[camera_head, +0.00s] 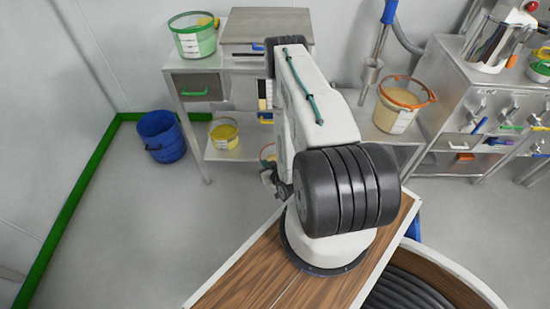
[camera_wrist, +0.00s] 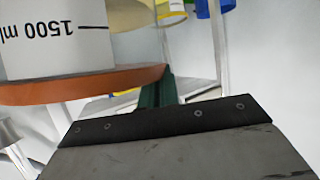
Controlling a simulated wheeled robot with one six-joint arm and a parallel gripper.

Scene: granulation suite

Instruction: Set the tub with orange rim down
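The tub with the orange rim (camera_head: 396,104) shows in the head view just right of my arm, at the side table. It holds pale yellow material and has a white label on its front. I cannot tell whether its base touches the table. In the wrist view an orange rim (camera_wrist: 75,86) and a white label reading "1500 ml" (camera_wrist: 60,40) are large and close at the upper left. A grey plate with a dark bolted edge, part of my gripper, fills the bottom. My fingertips are hidden behind my arm in the head view, and their grip cannot be made out.
A tub with a green rim (camera_head: 195,37) stands on the left table. A yellow tub (camera_head: 224,133) sits on its lower shelf. A blue bucket (camera_head: 161,136) stands on the floor beside it. A steel cabinet (camera_head: 460,95) with taps stands at right. Open floor lies at left.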

